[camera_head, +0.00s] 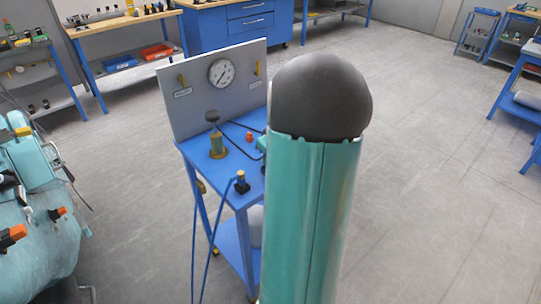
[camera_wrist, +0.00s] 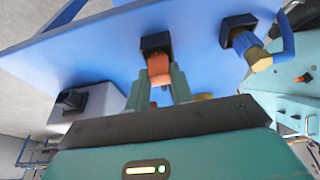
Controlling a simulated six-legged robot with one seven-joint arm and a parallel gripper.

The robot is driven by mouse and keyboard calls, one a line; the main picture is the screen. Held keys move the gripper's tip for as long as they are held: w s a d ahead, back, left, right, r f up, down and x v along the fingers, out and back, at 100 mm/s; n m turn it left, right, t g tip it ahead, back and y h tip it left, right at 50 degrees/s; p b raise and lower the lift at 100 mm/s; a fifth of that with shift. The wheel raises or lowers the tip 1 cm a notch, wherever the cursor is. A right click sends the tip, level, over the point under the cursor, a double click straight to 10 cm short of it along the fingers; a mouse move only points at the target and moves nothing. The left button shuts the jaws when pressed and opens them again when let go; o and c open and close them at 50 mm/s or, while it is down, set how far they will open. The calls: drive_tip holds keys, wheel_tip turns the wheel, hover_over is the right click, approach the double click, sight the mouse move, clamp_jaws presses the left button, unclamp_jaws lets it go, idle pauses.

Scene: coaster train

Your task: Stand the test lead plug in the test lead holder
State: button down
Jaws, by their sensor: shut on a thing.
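In the wrist view, the fingers of my gripper (camera_wrist: 162,88) are shut on the orange-red test lead plug (camera_wrist: 160,69). The plug's far end is at a black holder (camera_wrist: 155,42) on the blue tabletop. The two overlap in the picture, and I cannot tell whether the plug is seated in the holder or just in front of it. In the head view, my arm hides most of the gripper and the black holder. A small red piece shows on the cart just left of my arm, but I cannot tell whether it is the held plug.
The blue cart (camera_head: 228,188) carries a gauge panel (camera_head: 182,108) and a brass-based hand pump (camera_head: 217,142). A black socket (camera_head: 241,187) with a blue-lead plug stands at its front; it also shows in the wrist view (camera_wrist: 238,24). A teal machine (camera_head: 35,220) is at left.

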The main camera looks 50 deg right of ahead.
drive_tip(key=shift+f, duration=0.75)
drive_tip(key=c, duration=1.1)
unclamp_jaws()
drive_tip(key=shift+c, duration=0.2)
drive_tip(key=shift+r, duration=0.15)
drive_tip(key=v, duration=1.3)
drive_tip(key=shift+s+r, duration=0.2)
drive_tip(key=shift+r, duration=0.05)
drive_tip(key=shift+a, duration=0.1)
